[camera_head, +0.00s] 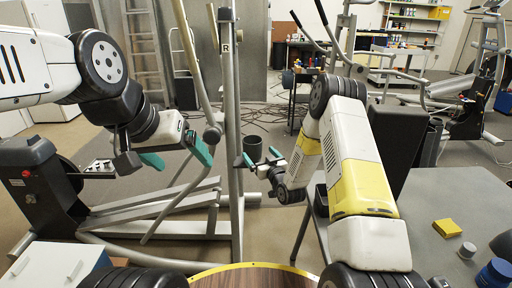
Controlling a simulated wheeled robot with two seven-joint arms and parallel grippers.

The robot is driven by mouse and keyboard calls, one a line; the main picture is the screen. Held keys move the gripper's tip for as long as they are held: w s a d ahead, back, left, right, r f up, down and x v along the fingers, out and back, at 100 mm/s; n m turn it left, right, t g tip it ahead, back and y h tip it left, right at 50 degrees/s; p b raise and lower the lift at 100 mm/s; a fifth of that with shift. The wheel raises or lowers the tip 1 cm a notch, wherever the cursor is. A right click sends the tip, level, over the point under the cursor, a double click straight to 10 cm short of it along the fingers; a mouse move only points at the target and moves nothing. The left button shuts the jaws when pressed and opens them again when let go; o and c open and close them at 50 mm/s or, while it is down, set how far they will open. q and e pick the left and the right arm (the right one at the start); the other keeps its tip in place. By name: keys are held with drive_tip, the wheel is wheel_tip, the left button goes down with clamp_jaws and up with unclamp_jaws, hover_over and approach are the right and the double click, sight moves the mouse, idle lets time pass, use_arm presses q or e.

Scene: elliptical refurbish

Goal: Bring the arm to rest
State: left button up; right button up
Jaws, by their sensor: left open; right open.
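My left gripper (176,155) hangs at the left of centre, with its two teal fingertips apart and nothing between them. It is in front of the elliptical machine (229,110), left of the grey upright marked R. I cannot tell whether it touches the machine. My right gripper (262,157) is just right of that upright, with its teal fingertips apart and empty. My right arm reaches forward from the lower right, above the left edge of the grey table. My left arm comes in raised from the left edge.
On the grey table (440,190) at right lie a yellow block (447,228), a small grey cylinder (467,250) and a blue container (494,274). A white box (50,266) is at lower left. More exercise equipment (478,105) stands at back right.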

idle(0.3)
drive_tip(key=shift+d+r, duration=0.15)
drive_tip(key=shift+r, duration=0.25)
drive_tip(key=s+d+r+g+h, duration=0.15)
drive_tip(key=d+r, duration=0.25)
drive_tip(key=r, duration=0.8)
drive_tip(key=s+d+r+m+g+h, duration=0.2)
drive_tip(key=s+d+r+g+h, duration=0.15)
drive_tip(key=s+r, duration=0.45)
drive_tip(key=s+d+r+m+g, duration=0.1)
drive_tip(key=s+r+g, duration=0.1)
drive_tip(key=s, duration=1.4)
drive_tip(key=s+d+r+g, duration=0.2)
drive_tip(key=s+g, duration=0.1)
drive_tip(key=s, duration=1.2)
drive_tip(key=shift+s+d+r+m, duration=0.25)
drive_tip(key=shift+s+r+m, duration=0.1)
drive_tip(key=shift+m, duration=0.05)
drive_tip(key=shift+d, duration=0.1)
